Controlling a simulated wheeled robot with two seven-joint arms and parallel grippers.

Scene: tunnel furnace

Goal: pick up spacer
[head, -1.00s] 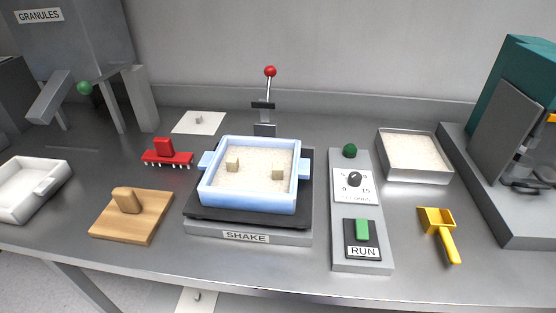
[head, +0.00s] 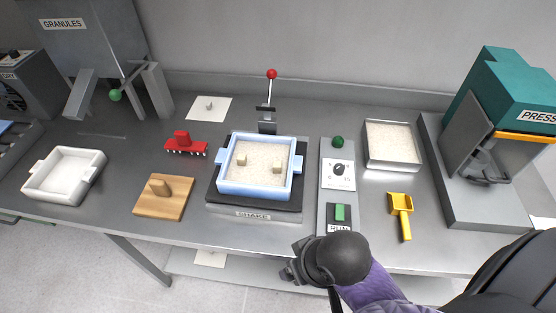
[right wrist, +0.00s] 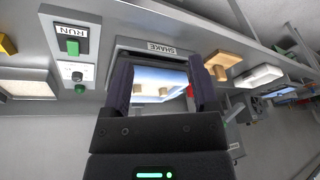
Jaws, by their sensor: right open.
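No part is labelled as a spacer. Two small beige blocks, left (head: 241,159) and right (head: 277,166), stand in pale granules inside a blue tray (head: 256,190) on the SHAKE platform (head: 252,214). Both blocks also show in the right wrist view, left (right wrist: 137,88) and right (right wrist: 163,91). A small grey piece (head: 210,105) sits on a white square sheet at the back. My right gripper (head: 300,262) is in front of the bench's front edge, apart from the tray. In the right wrist view it (right wrist: 162,85) is open and empty, its fingers framing the tray. My left gripper is out of view.
A RUN control panel (head: 326,190) stands right of the tray, then a granule bin (head: 391,166), yellow scoop (head: 402,203) and press (head: 480,190). A wooden block with knob (head: 163,207), red comb-like tool (head: 184,147) and white tray (head: 38,186) lie left. A red-knobbed lever (head: 270,88) rises behind.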

